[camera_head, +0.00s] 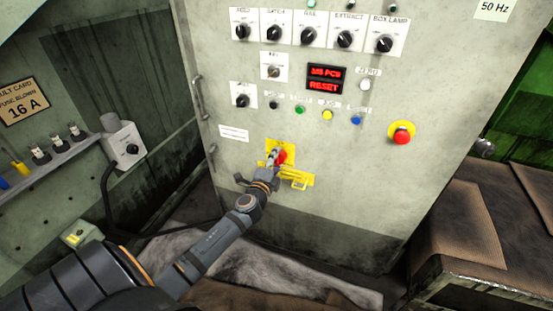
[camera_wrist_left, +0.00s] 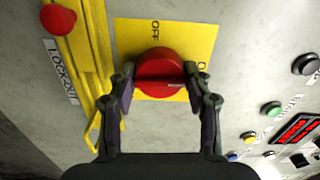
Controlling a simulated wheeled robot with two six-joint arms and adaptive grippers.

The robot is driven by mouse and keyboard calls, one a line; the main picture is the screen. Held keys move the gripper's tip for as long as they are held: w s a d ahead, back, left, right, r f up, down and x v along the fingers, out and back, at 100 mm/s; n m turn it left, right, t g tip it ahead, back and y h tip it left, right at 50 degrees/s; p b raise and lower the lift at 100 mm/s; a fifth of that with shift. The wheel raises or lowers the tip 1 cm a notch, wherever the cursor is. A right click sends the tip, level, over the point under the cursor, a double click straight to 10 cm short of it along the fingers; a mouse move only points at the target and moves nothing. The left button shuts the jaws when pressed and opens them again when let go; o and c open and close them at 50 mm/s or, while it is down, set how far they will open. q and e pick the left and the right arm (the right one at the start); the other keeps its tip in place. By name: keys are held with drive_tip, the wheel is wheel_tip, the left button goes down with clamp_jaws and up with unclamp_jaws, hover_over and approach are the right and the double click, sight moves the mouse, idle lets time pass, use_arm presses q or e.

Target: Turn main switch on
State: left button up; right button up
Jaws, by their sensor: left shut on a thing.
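The main switch is a red round knob (camera_wrist_left: 158,68) on a yellow plate (camera_wrist_left: 200,38) marked OFF, with a second label partly hidden behind a finger. In the head view, the red knob (camera_head: 282,157) shows low on the grey cabinet front, beside my left gripper (camera_head: 270,165). In the left wrist view, my left gripper (camera_wrist_left: 160,88) has one finger on each side of the knob and is shut on it. A pale mark on the knob lies toward the right finger. My right gripper is in neither view.
A yellow lock-out bar (camera_wrist_left: 90,50) with a red button (camera_wrist_left: 58,19) is beside the switch plate. Above are selector knobs, a red display (camera_head: 326,78) and coloured buttons. A red emergency button (camera_head: 401,134) is to the right. A grey socket box (camera_head: 124,143) is at left.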

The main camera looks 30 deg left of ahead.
use_arm(q)
drive_tip(key=shift+m, duration=0.5)
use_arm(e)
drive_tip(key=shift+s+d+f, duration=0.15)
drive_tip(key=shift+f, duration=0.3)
use_arm(q)
drive_tip(key=o, duration=1.2)
drive_tip(key=shift+c, duration=0.2)
drive_tip(key=v, duration=1.2)
drive_tip(key=shift+f, duration=0.1)
